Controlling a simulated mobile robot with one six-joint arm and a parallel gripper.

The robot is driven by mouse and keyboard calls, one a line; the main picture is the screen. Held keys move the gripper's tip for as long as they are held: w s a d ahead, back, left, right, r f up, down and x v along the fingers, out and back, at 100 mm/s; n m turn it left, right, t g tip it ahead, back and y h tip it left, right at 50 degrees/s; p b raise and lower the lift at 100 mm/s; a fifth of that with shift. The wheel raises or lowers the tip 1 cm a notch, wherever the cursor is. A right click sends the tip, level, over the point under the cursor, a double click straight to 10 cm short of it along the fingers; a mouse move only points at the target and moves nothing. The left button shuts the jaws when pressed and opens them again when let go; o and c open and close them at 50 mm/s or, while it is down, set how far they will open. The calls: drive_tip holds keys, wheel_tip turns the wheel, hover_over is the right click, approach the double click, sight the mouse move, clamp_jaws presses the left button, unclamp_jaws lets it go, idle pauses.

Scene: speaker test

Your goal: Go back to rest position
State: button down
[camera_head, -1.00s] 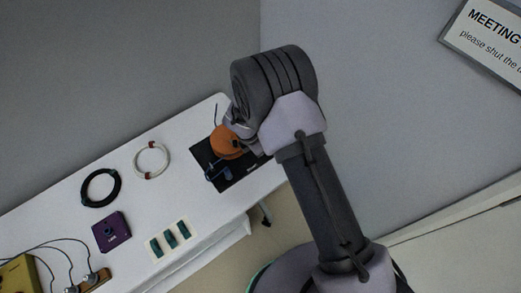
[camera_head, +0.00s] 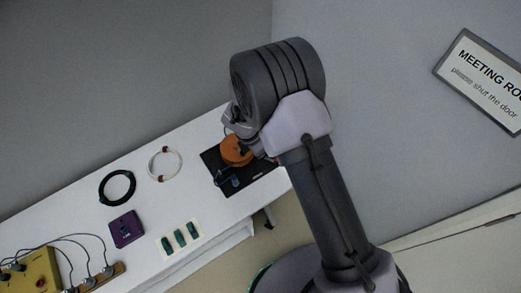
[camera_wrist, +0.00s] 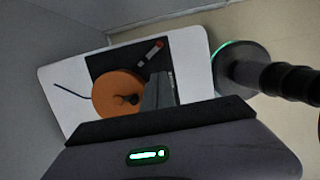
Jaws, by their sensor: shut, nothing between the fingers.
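My arm (camera_head: 325,195) rises from the lower right and bends over at its top elbow, above the right end of the white table. My gripper shows in the wrist view (camera_wrist: 160,88) as a grey wedge of fingers, shut and empty. It appears in front of an orange round object (camera_wrist: 118,92) with a dark knob, on a black mat (camera_wrist: 104,64); whether it touches them I cannot tell. In the head view the orange object (camera_head: 235,150) is partly hidden by my wrist.
The white table (camera_head: 75,200) also bears a black ring cable (camera_head: 102,190), a white ring cable (camera_head: 151,164), a purple box (camera_head: 126,229), a card with teal pieces (camera_head: 180,239) and a yellow box with cables (camera_head: 38,268). A wall sign (camera_head: 485,80) hangs at right.

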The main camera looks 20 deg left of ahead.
drive_tip(key=w+d+r+m+b, duration=0.1)
drive_tip(key=d+r+m+b, duration=0.1)
drive_tip(key=d+r+m, duration=0.3)
drive_tip(key=w+d+r+m+b, duration=0.2)
drive_tip(key=r+m, duration=0.2)
drive_tip(key=r, duration=0.3)
drive_tip(key=s+d+r+m+t+y+b, duration=0.1)
drive_tip(key=s+d+r+m+y+b, duration=0.1)
drive_tip(key=s+d+r+m+b, duration=0.55)
drive_tip(key=s+d+r+m+t, duration=0.1)
drive_tip(key=s+d+r+m, duration=0.1)
drive_tip(key=s+m, duration=0.2)
drive_tip(key=s+d+r+m+y, duration=0.1)
drive_tip(key=s+d+m, duration=0.2)
drive_tip(key=s+m, duration=0.2)
drive_tip(key=s+d+r+m+t+b, duration=0.1)
drive_tip(key=s+d+r+m, duration=0.1)
drive_tip(key=s+m, duration=0.3)
drive_tip(key=shift+d+r+m+t+y, duration=0.3)
drive_tip(key=shift+d+r+m+y, duration=0.15)
drive_tip(key=shift+m, duration=0.4)
drive_tip(key=shift+f, duration=0.1)
